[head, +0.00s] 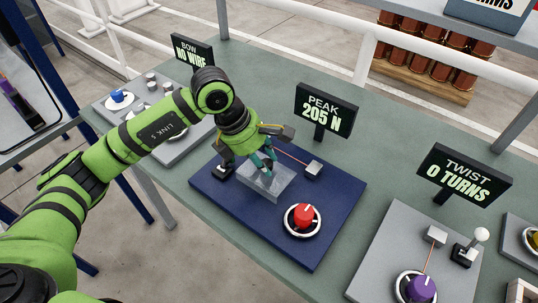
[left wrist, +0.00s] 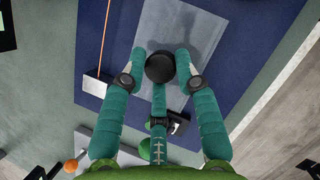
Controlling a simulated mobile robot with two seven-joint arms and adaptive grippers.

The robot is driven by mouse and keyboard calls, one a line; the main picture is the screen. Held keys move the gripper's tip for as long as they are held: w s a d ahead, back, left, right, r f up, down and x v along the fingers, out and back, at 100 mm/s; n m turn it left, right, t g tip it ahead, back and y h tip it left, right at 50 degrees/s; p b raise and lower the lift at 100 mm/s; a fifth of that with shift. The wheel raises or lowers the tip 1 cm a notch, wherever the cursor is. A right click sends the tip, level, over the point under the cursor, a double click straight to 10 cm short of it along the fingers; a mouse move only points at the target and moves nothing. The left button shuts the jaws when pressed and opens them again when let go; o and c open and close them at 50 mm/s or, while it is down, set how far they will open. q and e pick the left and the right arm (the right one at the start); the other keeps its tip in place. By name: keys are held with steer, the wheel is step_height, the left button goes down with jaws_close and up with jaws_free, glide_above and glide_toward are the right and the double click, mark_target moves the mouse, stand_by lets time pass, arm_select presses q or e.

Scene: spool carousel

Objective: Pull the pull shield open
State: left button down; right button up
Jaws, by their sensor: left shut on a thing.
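The pull shield (head: 272,185) is a clear panel on the dark blue board (head: 338,190), in the middle of the head view. My left gripper (head: 262,170) is low over the shield. Its teal fingers (left wrist: 161,82) are closed around the black knob. My right gripper is not in view.
A red knob (head: 304,214) in a white ring and a pale block (head: 314,170) with an orange wire are on the blue board. The PEAK sign (head: 326,110) stands behind. A grey board (head: 375,250) with a purple knob (head: 421,289) is at right.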

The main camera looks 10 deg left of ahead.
arm_select(q)
steer(key=shift+d+r, duration=0.1)
steer(key=shift+d, duration=0.1)
steer(key=shift+w+d, duration=0.1)
steer(key=shift+w, duration=0.05)
steer(key=c, duration=1.2)
jaws_free()
steer(key=shift+o, duration=1.1)
steer(key=shift+d, duration=0.1)
steer(key=shift+r, duration=0.15)
steer(key=v, duration=1.1)
steer(key=shift+r, duration=0.35)
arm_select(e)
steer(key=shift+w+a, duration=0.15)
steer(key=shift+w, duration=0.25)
